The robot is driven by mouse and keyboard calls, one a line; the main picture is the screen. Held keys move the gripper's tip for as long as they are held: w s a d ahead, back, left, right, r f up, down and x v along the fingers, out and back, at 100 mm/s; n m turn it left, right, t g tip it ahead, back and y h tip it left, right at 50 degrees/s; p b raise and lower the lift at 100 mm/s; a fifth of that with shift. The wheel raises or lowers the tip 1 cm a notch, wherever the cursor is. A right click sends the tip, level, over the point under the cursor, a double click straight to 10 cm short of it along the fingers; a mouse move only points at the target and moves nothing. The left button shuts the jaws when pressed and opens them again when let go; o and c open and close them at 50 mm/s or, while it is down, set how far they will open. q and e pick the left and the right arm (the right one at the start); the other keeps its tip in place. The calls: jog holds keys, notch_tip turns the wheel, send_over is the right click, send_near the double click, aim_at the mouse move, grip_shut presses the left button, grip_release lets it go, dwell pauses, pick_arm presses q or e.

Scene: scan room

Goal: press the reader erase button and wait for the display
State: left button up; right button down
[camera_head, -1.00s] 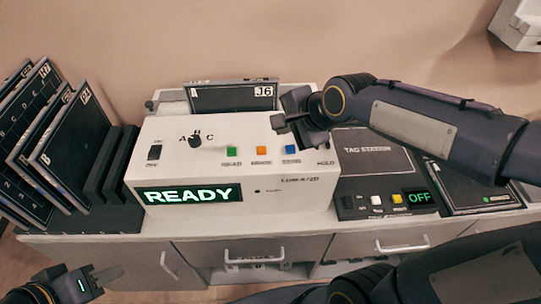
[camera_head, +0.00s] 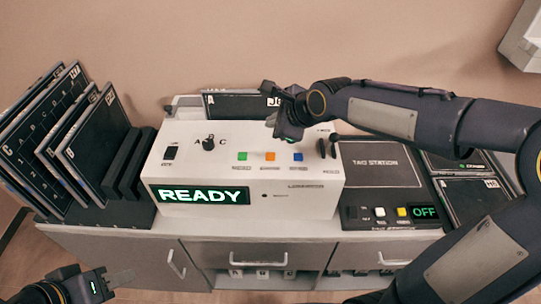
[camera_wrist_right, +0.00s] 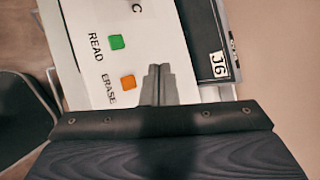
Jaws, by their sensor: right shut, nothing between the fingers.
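The white reader (camera_head: 225,185) stands on the cabinet with its lit display (camera_head: 200,195) showing READY in green. The orange erase button (camera_head: 270,156) sits between a green button (camera_head: 242,156) and a blue button (camera_head: 298,157). My right gripper (camera_head: 276,120) is over the back part of the reader's top, behind the orange button in the picture.
A dark plate labelled J6 (camera_head: 228,104) stands at the reader's back. A rack of dark plates (camera_head: 85,145) stands left. The tag station (camera_head: 380,165), its small display reading OFF, is to the right, with more plates beyond. Drawers and cubbies are below.

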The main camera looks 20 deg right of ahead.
aim_at(274, 158)
notch_tip(274, 158, down, 8)
jog(key=b, duration=0.5)
jog(key=shift+r+b, duration=0.1)
jog(key=shift+b, duration=0.3)
jog(key=shift+f+b, duration=0.3)
jog(key=shift+f, duration=0.05)
dwell(1.1)
jog(key=shift+f+b, duration=0.4)
jog(key=shift+f+b, duration=0.5)
jog(key=shift+f, duration=0.05)
dwell(0.6)
jog(key=shift+r, duration=0.15)
jog(key=shift+r+p, duration=0.75)
jog(key=shift+r, duration=0.1)
